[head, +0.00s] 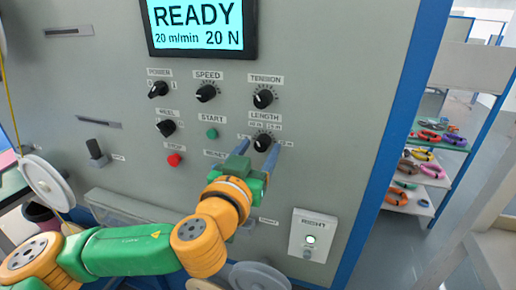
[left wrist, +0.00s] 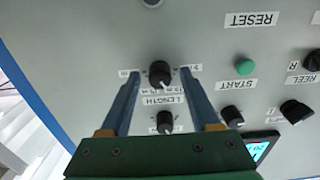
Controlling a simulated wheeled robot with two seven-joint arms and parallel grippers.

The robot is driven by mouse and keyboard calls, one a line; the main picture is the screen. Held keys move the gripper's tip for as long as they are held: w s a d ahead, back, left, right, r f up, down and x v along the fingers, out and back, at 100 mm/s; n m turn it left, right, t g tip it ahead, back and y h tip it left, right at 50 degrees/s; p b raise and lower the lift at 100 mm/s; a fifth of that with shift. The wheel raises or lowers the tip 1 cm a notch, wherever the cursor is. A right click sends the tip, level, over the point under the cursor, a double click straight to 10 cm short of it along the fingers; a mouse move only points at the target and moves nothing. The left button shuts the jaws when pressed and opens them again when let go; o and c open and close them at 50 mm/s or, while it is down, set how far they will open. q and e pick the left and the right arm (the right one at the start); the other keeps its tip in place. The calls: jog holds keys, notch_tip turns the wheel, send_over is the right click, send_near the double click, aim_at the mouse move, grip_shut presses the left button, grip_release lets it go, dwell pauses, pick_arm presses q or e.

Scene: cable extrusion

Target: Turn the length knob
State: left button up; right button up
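The length knob (head: 263,142) is a black dial under the LENGTH label on the grey machine panel. In the left wrist view the knob (left wrist: 160,74) appears upside down, between my two blue fingers. My left gripper (head: 259,147) reaches up to it from below. In the wrist view the left gripper (left wrist: 161,72) is open, with one finger on each side of the knob and a gap to each. Whether the fingertips touch the panel is unclear. My right gripper is not in view.
The screen (head: 203,25) reads READY, 20 m/min, 20 N. Nearby are the tension knob (head: 263,99), speed knob (head: 205,93), reel knob (head: 166,128), green start button (head: 212,133) and a red button (head: 174,160). A RIGHT switch box (head: 312,238) sits lower right. Shelves (head: 425,165) hold coloured cable coils.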

pick_arm(q)
grip_shut()
jog(key=shift+f, duration=0.1)
